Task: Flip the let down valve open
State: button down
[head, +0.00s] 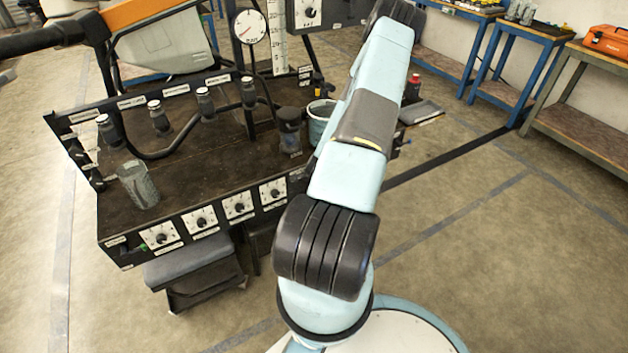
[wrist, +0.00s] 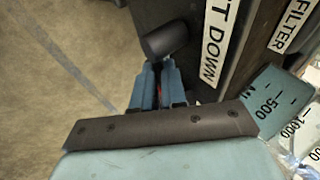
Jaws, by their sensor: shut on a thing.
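The wrist view shows my gripper (wrist: 158,84), with two blue fingers close together. A dark cylinder (wrist: 165,39) lies just beyond the fingertips. The "LET DOWN" label (wrist: 214,48) is on the dark panel to the right of the fingers. In the head view my arm hides the gripper and the valve.
A "FILTER" label (wrist: 291,24) and a blue-green graduated container (wrist: 275,98) are right of my gripper in the wrist view. The dark bench (head: 190,175) carries black bottle-like fittings and a clear cup (head: 138,186). Floor (head: 480,240) is open at right.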

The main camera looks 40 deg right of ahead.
jog(key=shift+w+d+r, duration=0.25)
jog(key=shift+d, duration=0.05)
jog(key=c, duration=1.2)
grip_release()
jog(key=shift+s, duration=0.1)
jog(key=shift+s+f, duration=0.1)
jog(key=shift+a, duration=0.1)
jog(key=v, duration=1.3)
jog(key=shift+s+a, duration=0.25)
